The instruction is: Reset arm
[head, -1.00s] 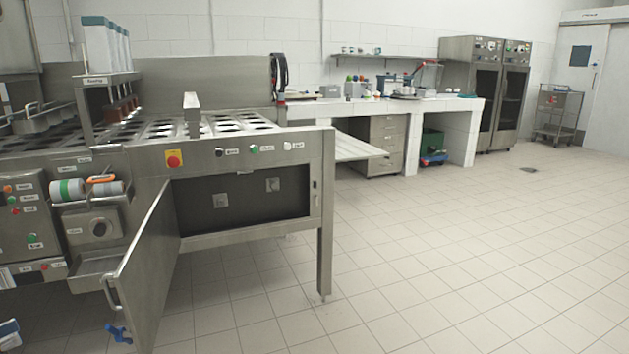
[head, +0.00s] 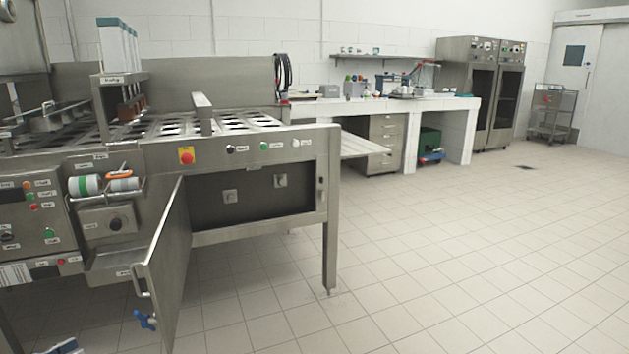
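Neither of my arms nor grippers shows in the head view. The steel cup filler machine (head: 305,168) stands on the left, with rows of round cup holes (head: 235,122) in its top. Its lower cabinet door (head: 168,265) hangs open towards me, with a handle on its outer face. The dark compartment behind the door (head: 255,200) shows two small grey plates and looks otherwise empty.
A red emergency button (head: 187,155) sits on the machine's front. A white tiled counter (head: 455,130) and two tall steel cabinets (head: 485,90) line the back wall. A steel cart (head: 552,112) stands far right. The tiled floor (head: 450,240) is clear.

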